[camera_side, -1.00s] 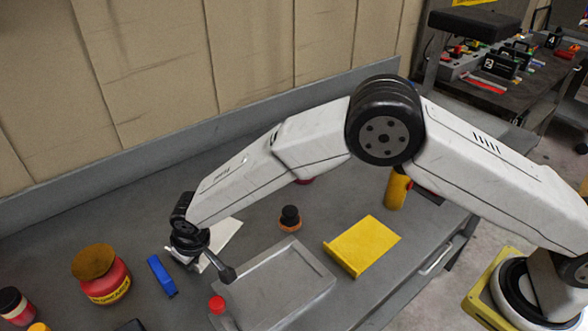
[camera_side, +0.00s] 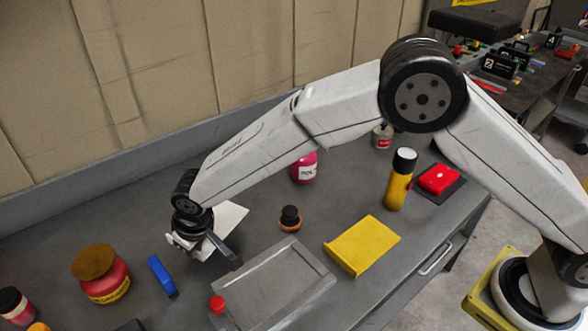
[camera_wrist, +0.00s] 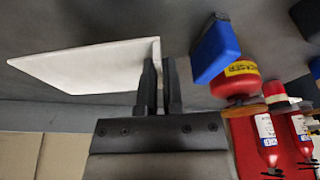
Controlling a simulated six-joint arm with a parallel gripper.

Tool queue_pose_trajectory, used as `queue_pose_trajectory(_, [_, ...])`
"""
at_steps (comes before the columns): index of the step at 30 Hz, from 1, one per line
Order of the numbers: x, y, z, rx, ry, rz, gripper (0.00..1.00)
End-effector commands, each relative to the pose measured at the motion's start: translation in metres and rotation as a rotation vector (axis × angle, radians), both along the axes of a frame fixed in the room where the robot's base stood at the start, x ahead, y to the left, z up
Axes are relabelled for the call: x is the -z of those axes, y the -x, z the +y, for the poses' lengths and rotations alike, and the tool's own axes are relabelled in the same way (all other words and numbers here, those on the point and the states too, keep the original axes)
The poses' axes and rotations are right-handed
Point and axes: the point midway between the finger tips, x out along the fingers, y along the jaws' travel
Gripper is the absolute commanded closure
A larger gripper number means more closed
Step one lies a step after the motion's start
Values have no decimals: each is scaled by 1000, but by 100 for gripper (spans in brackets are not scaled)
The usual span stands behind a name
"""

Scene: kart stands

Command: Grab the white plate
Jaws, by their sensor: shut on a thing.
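The white plate (camera_side: 230,218) is a flat angled piece with an upturned edge, in the side view at the left of the bench. It also shows in the wrist view (camera_wrist: 85,68), reaching left from the fingers. My gripper (camera_wrist: 159,75) is shut on the plate's upturned edge. In the side view my gripper (camera_side: 190,243) points down and partly hides the plate. I cannot tell for certain how far the plate is above the bench.
A blue block (camera_side: 162,275) and a red jar (camera_side: 101,273) stand left of my gripper. A grey tray (camera_side: 315,281), a small black-topped item (camera_side: 290,218) and a yellow plate (camera_side: 362,244) lie to the right. A yellow bottle (camera_side: 398,182) stands farther right.

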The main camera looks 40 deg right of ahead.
Motion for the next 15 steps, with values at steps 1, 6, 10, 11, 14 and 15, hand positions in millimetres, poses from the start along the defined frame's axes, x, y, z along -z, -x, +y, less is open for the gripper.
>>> queue_pose_trajectory(1, [-8, 4, -2, -1, -2, -3, 100])
queue_pose_trajectory(6, [-29, 19, -11, 0, -2, -2, 100])
queue_pose_trajectory(10, [-41, 32, -19, 0, -2, -1, 100])
queue_pose_trajectory(11, [-43, 36, -21, 0, 0, -1, 100])
queue_pose_trajectory(14, [-49, 48, -29, 0, 0, 0, 100])
queue_pose_trajectory(15, [-52, 53, -32, 0, -2, -1, 100])
